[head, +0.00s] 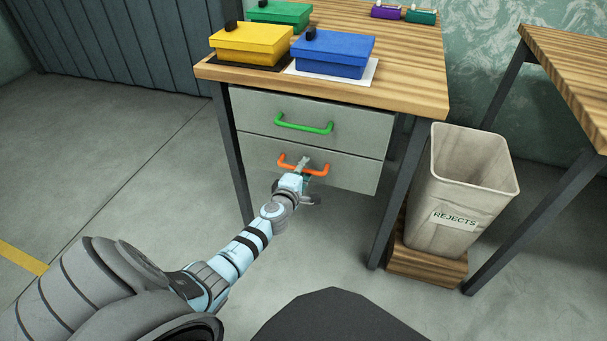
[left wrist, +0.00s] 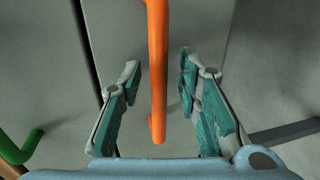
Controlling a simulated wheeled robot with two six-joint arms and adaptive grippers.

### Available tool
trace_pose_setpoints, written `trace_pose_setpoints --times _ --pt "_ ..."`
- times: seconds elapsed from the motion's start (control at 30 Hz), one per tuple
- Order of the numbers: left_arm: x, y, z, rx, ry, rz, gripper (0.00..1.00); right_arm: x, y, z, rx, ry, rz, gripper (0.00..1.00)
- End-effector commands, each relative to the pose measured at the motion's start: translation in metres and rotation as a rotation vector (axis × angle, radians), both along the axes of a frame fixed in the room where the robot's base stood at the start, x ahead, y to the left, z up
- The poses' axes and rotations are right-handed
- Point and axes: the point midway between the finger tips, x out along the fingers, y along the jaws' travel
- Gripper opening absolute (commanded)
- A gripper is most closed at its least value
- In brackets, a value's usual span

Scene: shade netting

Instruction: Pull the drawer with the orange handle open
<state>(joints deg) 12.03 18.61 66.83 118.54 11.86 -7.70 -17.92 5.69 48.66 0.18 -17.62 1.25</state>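The lower drawer (head: 352,180) is in the desk under the tabletop, and its front looks flush with the upper one. Its orange handle (head: 288,163) is a horizontal bar in the head view; it runs up and down in the left wrist view (left wrist: 157,50). My left gripper (head: 303,167) is at the middle of this handle. In the left wrist view its two teal-padded fingers (left wrist: 160,80) stand apart on either side of the bar, with a gap on both sides. My right gripper is not in view.
The upper drawer with a green handle (head: 305,127) is directly above. Yellow (head: 250,42) and blue (head: 333,55) boxes stand on the wooden desk (head: 415,85). A rejects bin (head: 460,190) stands right of the desk. The floor left of the desk is clear.

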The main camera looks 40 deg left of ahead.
Motion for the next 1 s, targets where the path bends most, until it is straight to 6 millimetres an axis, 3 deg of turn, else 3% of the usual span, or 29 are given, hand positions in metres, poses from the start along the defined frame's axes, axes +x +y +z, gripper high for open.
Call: trace_pose_setpoints --times 0.2,0.4,1.0 --pt "0.001 0.0 0.001 0.0 0.0 0.0 0.31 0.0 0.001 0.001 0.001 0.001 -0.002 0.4" --pt "0.001 0.0 0.001 0.0 0.0 -0.001 0.0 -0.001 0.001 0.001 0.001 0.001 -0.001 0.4" --pt "-0.01 -0.005 0.001 -0.001 0.002 -0.001 0.0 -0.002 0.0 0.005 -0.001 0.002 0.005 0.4"
